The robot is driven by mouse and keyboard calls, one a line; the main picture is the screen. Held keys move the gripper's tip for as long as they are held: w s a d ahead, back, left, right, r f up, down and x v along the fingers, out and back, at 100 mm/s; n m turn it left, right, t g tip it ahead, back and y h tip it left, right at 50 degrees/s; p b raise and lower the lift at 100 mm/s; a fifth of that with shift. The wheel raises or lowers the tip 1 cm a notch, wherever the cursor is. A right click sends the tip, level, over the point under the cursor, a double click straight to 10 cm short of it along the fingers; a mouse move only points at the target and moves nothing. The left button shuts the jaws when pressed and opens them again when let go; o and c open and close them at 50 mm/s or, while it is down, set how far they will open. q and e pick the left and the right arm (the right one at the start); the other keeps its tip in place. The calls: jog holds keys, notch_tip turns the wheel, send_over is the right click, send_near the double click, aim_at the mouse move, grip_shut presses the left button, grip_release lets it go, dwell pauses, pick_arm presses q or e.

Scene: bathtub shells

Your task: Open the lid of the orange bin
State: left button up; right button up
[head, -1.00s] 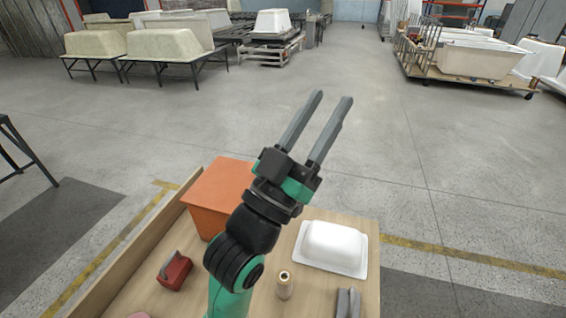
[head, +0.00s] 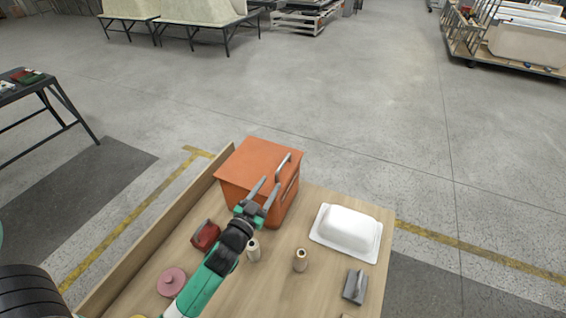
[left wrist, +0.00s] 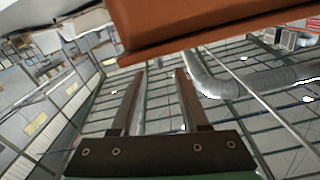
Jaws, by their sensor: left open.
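The orange bin (head: 240,192) stands at the far left of the wooden table, its lid (head: 256,158) lying flat and shut on top. My left gripper (head: 267,181) is open and empty, in front of the bin's near side, fingers pointing up toward the lid. In the left wrist view, the gripper (left wrist: 160,74) points upward, and an orange edge of the bin (left wrist: 190,35) crosses above the fingertips. I cannot tell whether they touch it. My right gripper is out of view.
On the table (head: 232,290) are a red block-like tool (head: 206,235), pink disc (head: 172,282), two small spools (head: 300,260), a white tub shell (head: 348,230) and a grey trowel-like tool (head: 355,286). A low wooden wall (head: 150,235) lines the left edge.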

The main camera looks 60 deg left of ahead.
aim_at(289, 156)
pick_arm(q)
jog(key=x, duration=1)
jog(key=shift+w+r, duration=0.1)
jog(key=shift+w, duration=0.05)
jog(key=shift+c, duration=0.2)
grip_shut()
dwell(0.8)
